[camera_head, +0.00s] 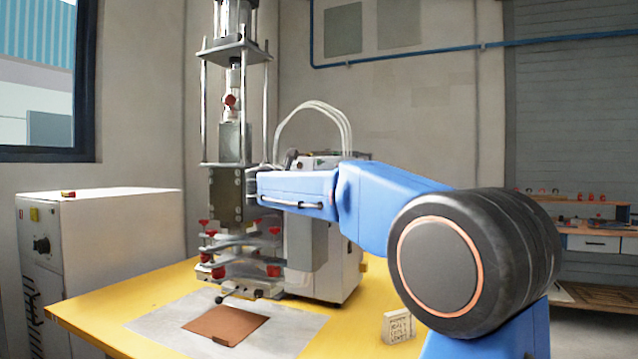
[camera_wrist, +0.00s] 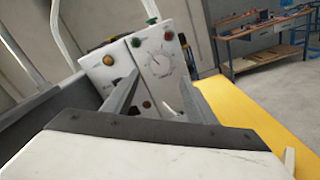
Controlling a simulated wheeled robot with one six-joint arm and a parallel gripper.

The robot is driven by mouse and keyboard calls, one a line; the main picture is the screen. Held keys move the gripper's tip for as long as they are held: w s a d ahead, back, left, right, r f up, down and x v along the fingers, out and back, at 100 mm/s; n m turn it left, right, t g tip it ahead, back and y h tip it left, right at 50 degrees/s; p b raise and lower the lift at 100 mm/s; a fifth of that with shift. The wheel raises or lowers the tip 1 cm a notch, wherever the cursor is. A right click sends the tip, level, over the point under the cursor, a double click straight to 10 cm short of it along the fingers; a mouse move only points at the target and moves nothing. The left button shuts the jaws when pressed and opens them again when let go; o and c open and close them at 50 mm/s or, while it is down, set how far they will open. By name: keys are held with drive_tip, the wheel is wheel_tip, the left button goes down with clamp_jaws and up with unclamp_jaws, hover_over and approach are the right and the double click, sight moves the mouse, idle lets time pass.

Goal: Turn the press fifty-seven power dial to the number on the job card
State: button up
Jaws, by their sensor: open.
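The power dial (camera_wrist: 158,66) shows in the wrist view as a round scale with a small knob on a white control panel; its numbers are too small to read. My gripper (camera_wrist: 160,100) is open, with its two grey fingers apart below the dial and nothing visible between them. I cannot tell whether a finger touches the panel. In the head view the dial and my fingers are hidden; my blue arm reaches across to the press (camera_head: 232,140). A small pale card (camera_head: 398,326) with dark writing stands at the right on the yellow table; the writing is not legible.
Green and amber buttons or lamps surround the dial on the panel. A brown sheet (camera_head: 225,325) lies on a grey mat before the press. A white cabinet (camera_head: 100,240) with its own knob stands left. A workbench (camera_wrist: 262,40) stands at the back right.

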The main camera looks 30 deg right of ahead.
drive_tip(key=v, duration=0.9)
